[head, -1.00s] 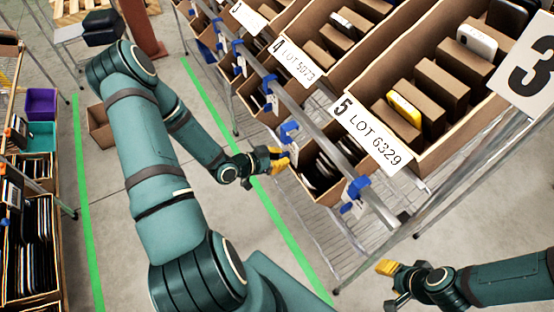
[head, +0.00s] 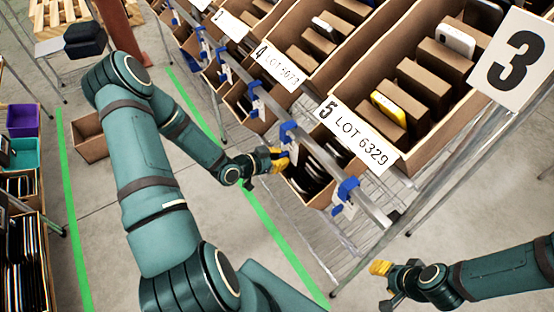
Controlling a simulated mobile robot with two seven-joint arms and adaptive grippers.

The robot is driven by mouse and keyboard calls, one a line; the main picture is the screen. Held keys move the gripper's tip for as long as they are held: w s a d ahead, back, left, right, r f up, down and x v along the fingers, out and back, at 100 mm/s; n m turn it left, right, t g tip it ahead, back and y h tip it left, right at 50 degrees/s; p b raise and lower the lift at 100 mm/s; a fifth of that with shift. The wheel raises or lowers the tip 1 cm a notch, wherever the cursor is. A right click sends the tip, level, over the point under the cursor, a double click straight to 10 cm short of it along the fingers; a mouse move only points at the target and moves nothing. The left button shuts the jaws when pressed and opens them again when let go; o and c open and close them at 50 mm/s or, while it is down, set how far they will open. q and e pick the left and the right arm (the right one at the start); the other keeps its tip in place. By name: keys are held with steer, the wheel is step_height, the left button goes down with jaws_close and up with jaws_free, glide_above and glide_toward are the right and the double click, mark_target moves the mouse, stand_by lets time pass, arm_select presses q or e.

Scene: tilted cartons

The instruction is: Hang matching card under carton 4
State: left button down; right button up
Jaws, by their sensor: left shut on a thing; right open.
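Carton 4 (head: 305,48) is a tilted brown carton on the upper shelf, its white label (head: 276,68) reading 4 and a lot number that is hard to read. Below the labels runs a metal rail (head: 318,158) with blue clips; white cards hang from some, such as this card (head: 258,108). My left gripper (head: 283,160), with yellow fingertips, is beside the rail just below a blue clip (head: 288,131). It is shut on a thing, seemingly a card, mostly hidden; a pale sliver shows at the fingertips. My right gripper (head: 383,273) is open and empty, low on the right.
Carton 5 (head: 395,108), labelled LOT 6329, stands right of carton 4. A lower open box (head: 318,195) with dark items is right of my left gripper. A large 3 sign (head: 515,58) is at the upper right.

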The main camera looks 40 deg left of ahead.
mark_target(289, 154)
arm_select(q)
steer(key=shift+w+d, duration=0.35)
steer(key=shift+w, duration=0.35)
steer(key=shift+w+d, duration=0.3)
steer(key=shift+w, duration=0.4)
steer(key=shift+f+b, duration=0.75)
steer(key=shift+b, duration=0.05)
steer(key=shift+f, duration=0.1)
steer(key=c, duration=1.1)
jaws_free()
steer(key=shift+o, duration=0.2)
steer(key=v, duration=1.2)
steer(key=shift+a, duration=0.1)
